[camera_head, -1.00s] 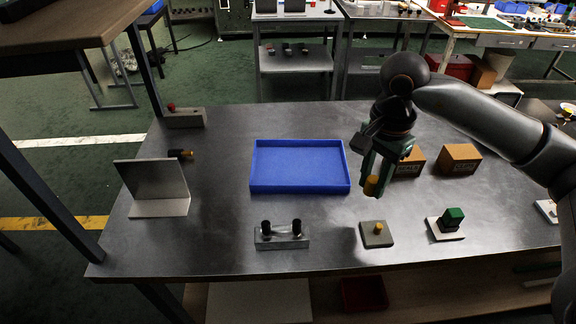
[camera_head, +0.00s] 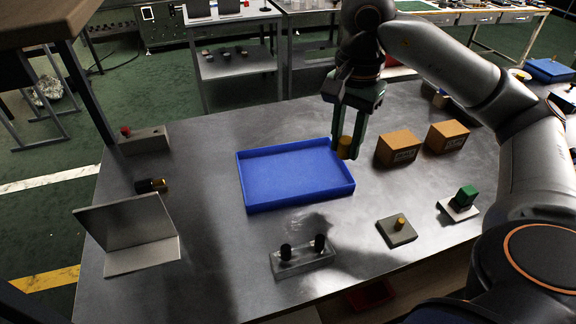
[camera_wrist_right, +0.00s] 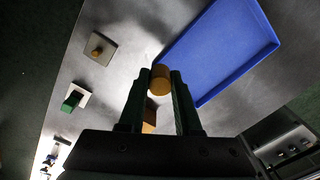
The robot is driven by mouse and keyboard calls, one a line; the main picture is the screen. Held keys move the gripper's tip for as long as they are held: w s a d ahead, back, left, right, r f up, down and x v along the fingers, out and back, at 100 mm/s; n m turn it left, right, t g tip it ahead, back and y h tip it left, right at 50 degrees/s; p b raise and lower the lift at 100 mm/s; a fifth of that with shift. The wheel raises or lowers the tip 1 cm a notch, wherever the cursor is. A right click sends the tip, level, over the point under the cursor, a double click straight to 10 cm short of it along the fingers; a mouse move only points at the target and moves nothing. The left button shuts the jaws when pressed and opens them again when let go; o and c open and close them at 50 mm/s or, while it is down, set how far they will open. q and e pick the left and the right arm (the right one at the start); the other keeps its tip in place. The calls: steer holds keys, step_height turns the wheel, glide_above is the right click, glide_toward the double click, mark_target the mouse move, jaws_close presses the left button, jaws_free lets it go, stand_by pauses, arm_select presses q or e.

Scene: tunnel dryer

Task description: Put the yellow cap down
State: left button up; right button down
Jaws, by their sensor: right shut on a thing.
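The yellow cap (camera_head: 345,147) is a small yellow cylinder held between the fingertips of my right gripper (camera_head: 344,150). In the right wrist view the cap (camera_wrist_right: 161,79) sits between the two green fingers. The gripper is shut on it, pointing down, at the right rim of the blue tray (camera_head: 243,181) in the head view. In the wrist view the tray (camera_wrist_right: 228,50) lies to the right of the cap and appears empty. I cannot tell exactly how high the cap is above the table. My left gripper is not in view.
Two cardboard boxes (camera_head: 398,148) (camera_head: 447,136) stand right of the gripper. A grey plate with a yellow peg (camera_head: 397,231), a green block on a white plate (camera_head: 464,197), a clear holder with two black knobs (camera_head: 303,259) and a bent metal plate (camera_head: 128,235) surround the tray.

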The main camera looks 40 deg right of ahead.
steer(key=w+d+f, duration=0.4)
steer(key=w, duration=0.4)
glide_above(318, 159)
steer(key=f, duration=0.5)
steer(key=shift+s+a+b, duration=0.15)
steer(key=shift+s+b, duration=0.2)
steer(key=shift+w+f, duration=0.3)
steer(key=shift+f, duration=1.65)
steer(key=shift+f, duration=0.15)
steer(key=c, duration=0.6)
jaws_free()
